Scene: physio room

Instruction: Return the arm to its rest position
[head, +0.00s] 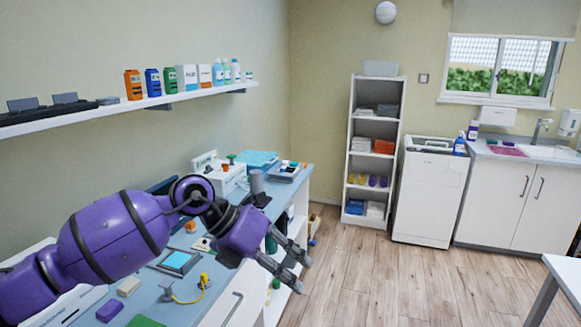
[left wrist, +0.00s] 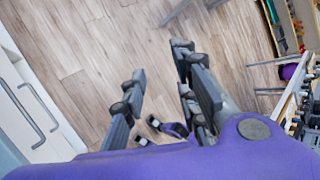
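My left arm (head: 115,240) is purple with dark joint rings. It comes in from the left and reaches over the workbench. My left gripper (head: 301,273) is past the bench's right edge, above the wooden floor. Its two grey fingers are apart with nothing between them. The left wrist view also shows the left gripper (left wrist: 165,75) with its fingers spread over floor. A small purple and dark part lies low between the fingers there; I cannot tell what it is. My right gripper does not show in the head view.
The workbench (head: 150,291) below the arm holds a grey-framed tablet (head: 180,261), a yellow item (head: 204,281) and small blocks. A wall shelf (head: 140,105) with bottles hangs above. A white shelf unit (head: 346,150) and white cabinet (head: 428,195) stand behind. The floor (head: 400,285) is clear.

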